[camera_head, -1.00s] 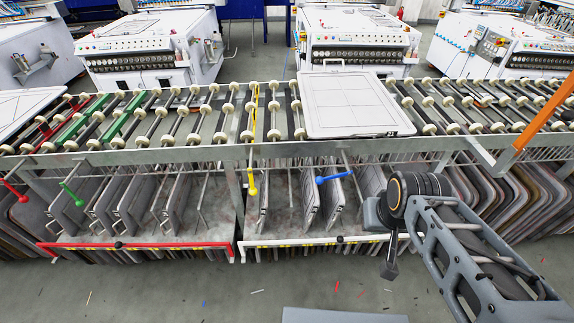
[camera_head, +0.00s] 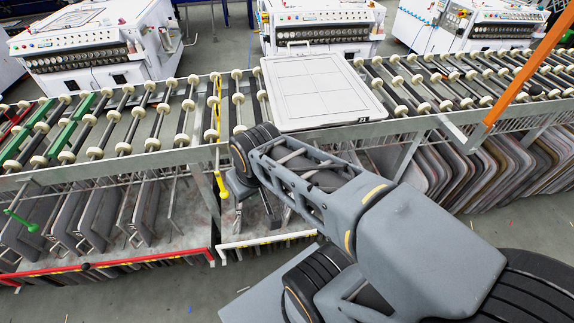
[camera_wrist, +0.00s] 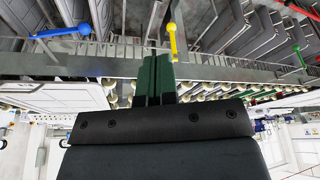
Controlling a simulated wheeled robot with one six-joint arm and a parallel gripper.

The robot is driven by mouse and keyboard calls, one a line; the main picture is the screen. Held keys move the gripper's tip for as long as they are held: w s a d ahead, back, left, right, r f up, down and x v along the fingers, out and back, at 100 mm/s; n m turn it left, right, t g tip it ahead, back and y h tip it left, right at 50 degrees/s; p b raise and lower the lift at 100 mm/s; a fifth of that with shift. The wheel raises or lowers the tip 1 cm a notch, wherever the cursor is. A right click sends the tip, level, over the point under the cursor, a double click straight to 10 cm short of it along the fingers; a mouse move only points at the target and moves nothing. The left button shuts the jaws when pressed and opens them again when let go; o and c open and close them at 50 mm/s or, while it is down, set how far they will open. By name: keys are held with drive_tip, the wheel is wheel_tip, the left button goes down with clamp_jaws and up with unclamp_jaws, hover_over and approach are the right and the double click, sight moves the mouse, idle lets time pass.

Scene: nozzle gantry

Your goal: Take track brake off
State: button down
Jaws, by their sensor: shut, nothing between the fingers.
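Coloured levers hang along the front of the roller track; I cannot tell which one is the brake. The yellow lever (camera_head: 221,182) points down beside my wrist, and it also shows in the wrist view (camera_wrist: 172,42) just right of my fingertips. The green lever (camera_head: 24,222) is at far left in the head view and at right in the wrist view (camera_wrist: 299,54). The blue lever (camera_wrist: 62,31) is left of my fingertips in the wrist view; my arm hides it in the head view. My gripper (camera_wrist: 157,60) is shut and empty, apart from the levers.
A white framed panel (camera_head: 318,90) lies on the rollers (camera_head: 150,115) behind my arm. Grey panels (camera_head: 100,215) stand in racks below. A red rail (camera_head: 110,262) and a white rail (camera_head: 265,240) edge the racks' front. An orange bar (camera_head: 530,68) slants at right.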

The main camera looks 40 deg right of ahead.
drive_tip(key=w+d+n+g+b, duration=0.2)
drive_tip(key=w+d+n, duration=0.5)
drive_tip(key=w+d, duration=0.25)
drive_tip(key=w+d+f+n+y, duration=0.1)
drive_tip(key=d+f+n, duration=0.1)
drive_tip(key=d, duration=0.5)
drive_tip(key=w+d+f+n+g+y, duration=0.1)
drive_tip(key=w+d+f+n, duration=0.1)
drive_tip(key=d, duration=0.5)
drive_tip(key=shift+w+d+f+n+y, duration=0.35)
drive_tip(key=shift+f+n, duration=0.2)
drive_tip(key=shift+n, duration=0.45)
drive_tip(key=shift+s+a, duration=0.1)
drive_tip(key=x, duration=1.1)
drive_tip(key=shift+s+f, duration=0.3)
drive_tip(key=shift+f, duration=0.15)
drive_tip(key=shift+s+f, duration=0.25)
drive_tip(key=shift+f, duration=0.75)
drive_tip(key=shift+f, duration=0.1)
